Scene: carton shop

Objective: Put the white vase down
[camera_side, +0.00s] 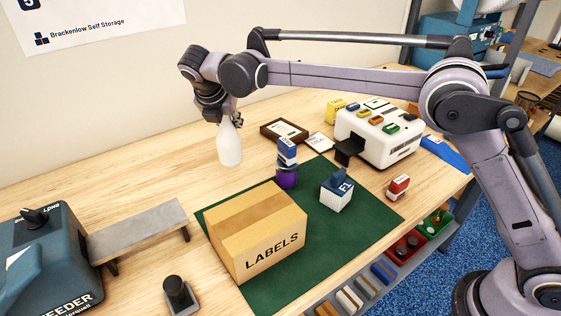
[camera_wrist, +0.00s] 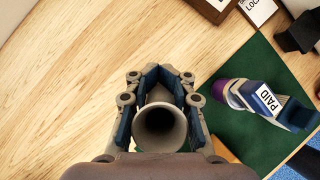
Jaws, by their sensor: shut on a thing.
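The white vase (camera_side: 229,145) hangs upright from my gripper (camera_side: 226,117) in the side view. Its narrow neck is up in the jaws and its wide body is below. In the wrist view my gripper (camera_wrist: 160,100) is shut on the vase, and I look down onto its round open mouth (camera_wrist: 160,127). The vase appears to be above the bare wood of the table (camera_side: 155,165), left of the green mat. I cannot tell for certain how far its base is from the table top.
On the green mat (camera_side: 355,228) are the LABELS carton (camera_side: 256,236), a stamp on a purple base (camera_side: 287,165) and a blue-topped stamp (camera_side: 338,192). A white machine (camera_side: 378,135) stands behind right. A grey bench (camera_side: 137,228) is at left. Bare wood lies between bench and mat.

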